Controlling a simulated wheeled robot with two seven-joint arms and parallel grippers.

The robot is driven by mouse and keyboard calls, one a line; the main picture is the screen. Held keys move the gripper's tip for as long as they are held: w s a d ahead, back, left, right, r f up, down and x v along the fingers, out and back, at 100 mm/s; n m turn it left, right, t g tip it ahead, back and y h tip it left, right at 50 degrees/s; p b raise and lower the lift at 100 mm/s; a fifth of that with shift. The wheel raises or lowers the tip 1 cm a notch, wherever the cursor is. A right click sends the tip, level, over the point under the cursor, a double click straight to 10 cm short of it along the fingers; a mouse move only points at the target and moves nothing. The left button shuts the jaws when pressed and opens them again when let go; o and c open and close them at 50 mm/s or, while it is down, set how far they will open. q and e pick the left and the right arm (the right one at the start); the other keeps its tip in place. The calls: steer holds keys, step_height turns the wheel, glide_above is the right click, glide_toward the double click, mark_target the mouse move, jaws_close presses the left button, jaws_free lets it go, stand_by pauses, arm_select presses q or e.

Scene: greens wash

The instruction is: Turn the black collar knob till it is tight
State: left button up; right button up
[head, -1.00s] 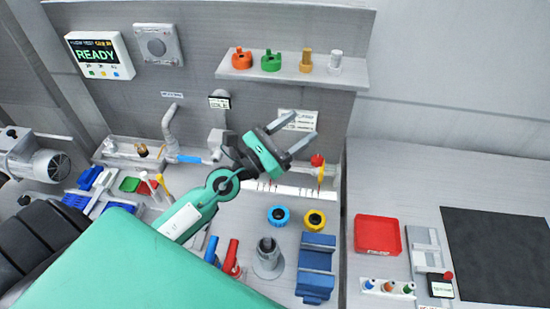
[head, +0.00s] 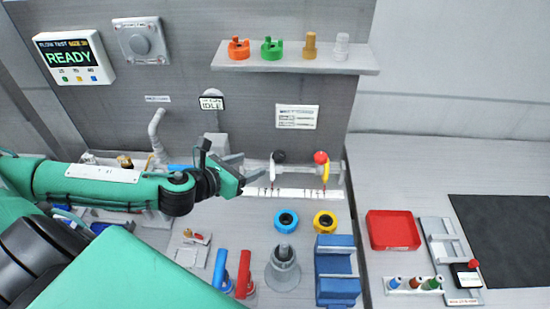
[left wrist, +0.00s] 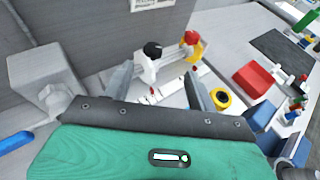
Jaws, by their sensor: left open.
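The black collar knob (head: 279,156) sits on a white fitting at the back of the bench, left of a red knob (head: 321,157) with a yellow part below it. In the left wrist view the black knob (left wrist: 152,49) tops a white stem, ahead of and roughly between the fingers. My left gripper (head: 254,166) is open and empty, to the left of the black knob and apart from it. Its two fingers also show in the left wrist view (left wrist: 158,82). Whether the collar is tight cannot be seen. My right gripper is not in view.
A white ruled strip (head: 295,193) lies below the knobs. Blue (head: 286,220) and yellow (head: 325,221) rings, a grey post (head: 283,270) and a blue block (head: 337,288) stand in front. A shelf (head: 300,64) overhangs behind. A red tray (head: 393,231) is at right.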

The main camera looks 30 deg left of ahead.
arm_select(q)
steer(key=p, duration=0.4)
glide_toward(279, 154)
steer(key=x, duration=0.7)
steer(key=shift+r, duration=0.15)
steer(key=shift+w+d+f+g, duration=0.2)
steer(key=shift+w+f+g, duration=0.15)
steer(key=shift+w, duration=0.35)
steer(key=c, duration=1)
